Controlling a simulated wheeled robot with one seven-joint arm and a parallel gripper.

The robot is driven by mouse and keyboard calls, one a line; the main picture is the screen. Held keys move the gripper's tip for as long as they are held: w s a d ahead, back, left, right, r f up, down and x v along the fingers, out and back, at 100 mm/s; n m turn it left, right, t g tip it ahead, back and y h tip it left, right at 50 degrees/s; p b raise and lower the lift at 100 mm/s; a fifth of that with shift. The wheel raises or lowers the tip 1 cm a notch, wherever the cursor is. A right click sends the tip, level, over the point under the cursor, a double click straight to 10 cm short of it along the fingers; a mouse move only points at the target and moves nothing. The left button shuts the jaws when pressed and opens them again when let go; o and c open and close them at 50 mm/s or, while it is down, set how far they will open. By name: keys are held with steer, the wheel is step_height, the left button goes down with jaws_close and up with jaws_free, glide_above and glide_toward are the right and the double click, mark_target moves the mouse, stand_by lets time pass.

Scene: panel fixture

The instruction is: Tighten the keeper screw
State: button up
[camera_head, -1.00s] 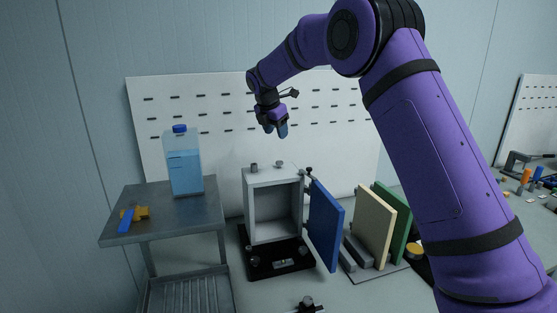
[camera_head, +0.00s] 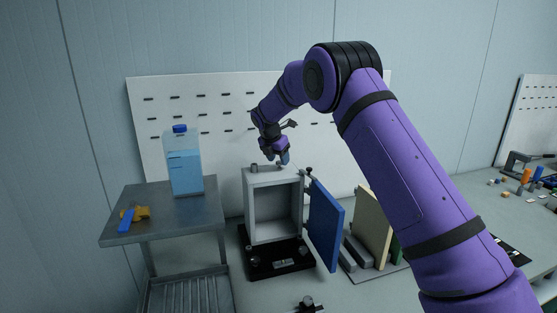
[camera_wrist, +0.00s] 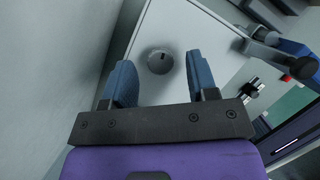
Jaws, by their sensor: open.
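A light grey box fixture (camera_head: 247,212) stands on a black base, its blue door (camera_head: 325,226) swung open to the right. In the wrist view a round grey screw head (camera_wrist: 159,62) with a dark mark sits on the pale top panel (camera_wrist: 178,30). I cannot tell for certain that this is the keeper screw. My gripper (camera_head: 279,160) points down just above the box top. Its blue fingers are apart and empty, and in the wrist view the gripper (camera_wrist: 160,68) has the screw head in line between its fingertips. I cannot tell the remaining height.
A second grey knob (camera_head: 254,168) stands on the box top at left. A metal cart (camera_head: 165,210) at left holds a blue-capped bottle (camera_head: 184,165) and a blue-and-yellow tool (camera_head: 130,216). A cream panel (camera_head: 373,225) stands right of the door. A white pegboard (camera_head: 220,110) is behind.

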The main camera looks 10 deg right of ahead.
steer(key=shift+w+d+f, duration=0.1)
steer(key=shift+f, duration=0.25)
steer(key=shift+c, duration=0.4)
steer(key=c, duration=0.8)
steer(key=shift+c, duration=0.2)
steer(key=shift+m, duration=0.4)
